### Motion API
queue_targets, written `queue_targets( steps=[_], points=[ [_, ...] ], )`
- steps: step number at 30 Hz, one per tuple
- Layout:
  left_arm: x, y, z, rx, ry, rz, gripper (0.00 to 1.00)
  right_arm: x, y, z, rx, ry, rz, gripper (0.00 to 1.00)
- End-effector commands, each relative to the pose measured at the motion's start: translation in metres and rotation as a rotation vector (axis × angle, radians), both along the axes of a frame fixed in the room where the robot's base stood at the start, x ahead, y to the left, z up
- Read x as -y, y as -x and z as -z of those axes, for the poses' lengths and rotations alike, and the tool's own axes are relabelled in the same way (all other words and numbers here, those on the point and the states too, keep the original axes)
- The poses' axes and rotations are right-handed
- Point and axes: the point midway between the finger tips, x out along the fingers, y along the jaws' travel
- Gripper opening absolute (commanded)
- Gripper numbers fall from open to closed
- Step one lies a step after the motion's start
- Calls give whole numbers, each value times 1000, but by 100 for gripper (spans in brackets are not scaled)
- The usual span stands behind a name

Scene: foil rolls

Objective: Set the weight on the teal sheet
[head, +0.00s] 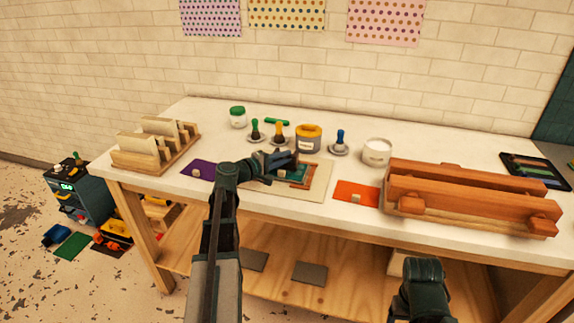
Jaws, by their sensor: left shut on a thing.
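The teal sheet (289,178) lies on a pale board (318,189) near the table's front edge, with a copper-brown strip (306,174) along its right side. My left gripper (290,162) is just above the teal sheet and covers its back left part. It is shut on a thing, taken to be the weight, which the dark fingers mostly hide. I cannot tell whether it touches the sheet.
Behind the board stand stamp-like handles, green (255,129), yellow (279,131) and blue (340,138), and a yellow-topped jar (308,138). A white tub (377,152) and a large wooden press (470,192) are at right. A wooden rack (156,145) is at left.

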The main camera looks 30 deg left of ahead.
Motion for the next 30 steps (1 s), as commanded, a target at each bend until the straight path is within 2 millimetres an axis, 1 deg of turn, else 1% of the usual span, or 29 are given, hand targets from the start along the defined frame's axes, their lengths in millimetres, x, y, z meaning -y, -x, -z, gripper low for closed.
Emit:
queue_targets(
  steps=[1, 9, 13, 14, 15, 16, 23, 26, 27, 30],
  points=[
    [-2, 1, 6, 2, 3, -2, 0, 0, 0, 7, 0, 0, 0, 73],
    [-2, 2, 4, 2, 3, -2, 0, 0, 0, 4, 0, 0, 0, 73],
    [-2, 2, 7, 2, 3, -2, 0, 0, 0, 8, 0, 0, 0, 73],
    [-2, 2, 8, 0, 0, -1, 21, 0, 0, 8, 0, 0, 0, 73],
    [-2, 2, 7, 0, 0, -1, 28, 0, 0, 7, 0, 0, 0, 73],
    [-2, 2, 7, 0, 0, -1, 32, 0, 0, 7, 0, 0, 0, 73],
    [-2, 2, 7, 0, 0, -1, 32, 0, 0, 7, 0, 0, 0, 73],
    [-2, 2, 4, 0, 0, -1, 32, 0, 0, 4, 0, 0, 0, 73],
    [-2, 3, 2, 0, 0, -1, 32, 0, 0, 2, 0, 0, 0, 73],
    [-6, 18, 1, 1, 1, -3, 32, 0, 0, 1, 0, 0, 0, 73]
  ],
)
